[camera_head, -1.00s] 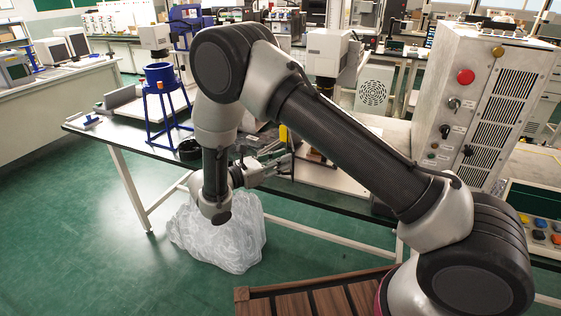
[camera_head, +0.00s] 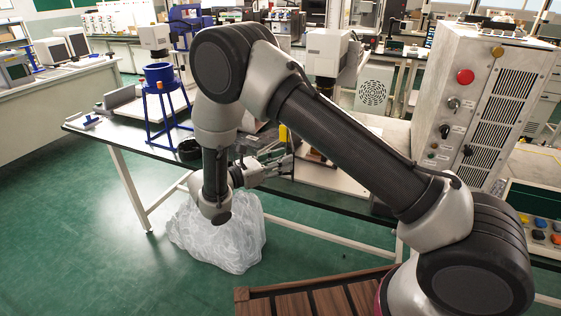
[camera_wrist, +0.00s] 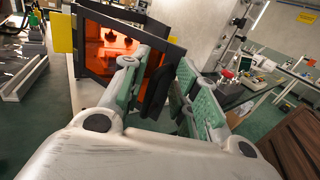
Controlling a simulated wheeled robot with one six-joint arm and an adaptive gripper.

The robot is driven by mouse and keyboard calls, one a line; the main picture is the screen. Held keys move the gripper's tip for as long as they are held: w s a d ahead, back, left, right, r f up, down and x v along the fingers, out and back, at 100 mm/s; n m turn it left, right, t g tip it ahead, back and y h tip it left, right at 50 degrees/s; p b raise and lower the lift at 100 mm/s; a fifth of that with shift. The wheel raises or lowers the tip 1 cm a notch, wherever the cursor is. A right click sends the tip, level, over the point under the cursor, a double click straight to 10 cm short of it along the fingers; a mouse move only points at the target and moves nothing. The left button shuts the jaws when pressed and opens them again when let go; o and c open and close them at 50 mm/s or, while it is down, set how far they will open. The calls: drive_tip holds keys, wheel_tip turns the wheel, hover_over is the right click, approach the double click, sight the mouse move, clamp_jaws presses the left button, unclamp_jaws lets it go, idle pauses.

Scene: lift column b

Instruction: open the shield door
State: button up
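The shield door (camera_wrist: 112,43), an orange see-through panel in a black frame, stands in the upper left of the wrist view. A black upright bar (camera_wrist: 158,88) is at its right side. My gripper (camera_wrist: 168,62) has its two green-padded fingers spread, with the black bar between them. The fingers look apart; I cannot tell whether either touches the bar. In the head view my gripper (camera_head: 284,160) is at the bench edge, small and partly hidden by my wrist. My arm hides most of the shield there.
A grey control cabinet (camera_head: 482,95) with a red button stands on the right. A blue stand (camera_head: 160,95) is on the bench to the left. A translucent bag (camera_head: 215,240) lies on the floor below. A brown slatted crate (camera_head: 315,297) is at the front. Green floor at left is clear.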

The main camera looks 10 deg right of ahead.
drive_tip(key=v, duration=1.2)
